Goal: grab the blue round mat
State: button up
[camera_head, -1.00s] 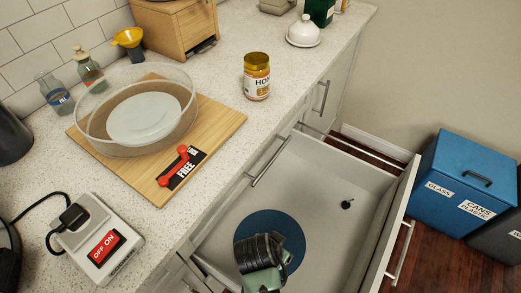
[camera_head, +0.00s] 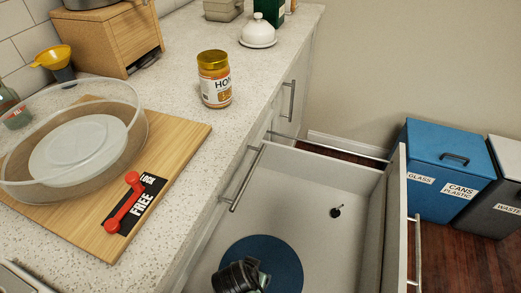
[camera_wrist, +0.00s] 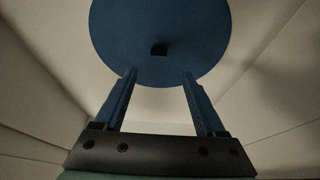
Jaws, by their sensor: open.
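The blue round mat (camera_head: 282,262) lies flat on the floor of the open drawer in the head view. My arm's dark end covers part of it there. In the wrist view the mat (camera_wrist: 160,45) fills the top middle, with a small dark block-like spot near its centre. My gripper (camera_wrist: 159,76) is open and empty, its two fingers apart and pointing toward the mat. The fingertips overlap the mat's near edge in the picture; I cannot tell how far above it they are.
The drawer (camera_head: 325,178) has pale walls around the mat, and a small black object (camera_head: 336,211) lies in it. The counter beside it holds a honey jar (camera_head: 214,80), a cutting board (camera_head: 190,140) and a glass bowl (camera_head: 135,125).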

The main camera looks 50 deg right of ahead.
jog(key=b+x, duration=0.3)
jog(key=x, duration=0.5)
jog(key=shift+d+f, duration=0.2)
jog(key=shift+f, duration=0.15)
grip_shut()
